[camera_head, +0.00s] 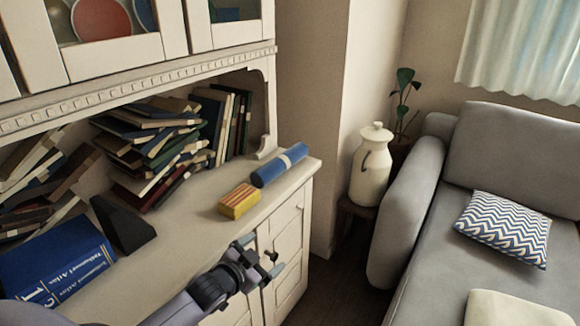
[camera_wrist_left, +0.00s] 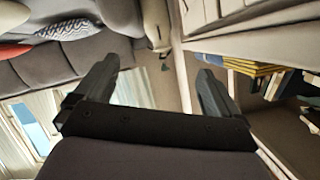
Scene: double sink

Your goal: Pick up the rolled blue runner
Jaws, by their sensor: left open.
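The rolled blue runner (camera_head: 280,165) lies on the cabinet's counter, near its far right end. I cannot make out the runner in that view. My right gripper is not in view.
A yellow and orange striped block (camera_head: 239,201) lies just left of the runner. Piled books (camera_head: 150,140), a dark wedge (camera_head: 122,225) and a big blue atlas (camera_head: 55,262) fill the counter's left. A white jar (camera_head: 371,170) and grey sofa (camera_head: 400,225) stand right, beyond a floor gap.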

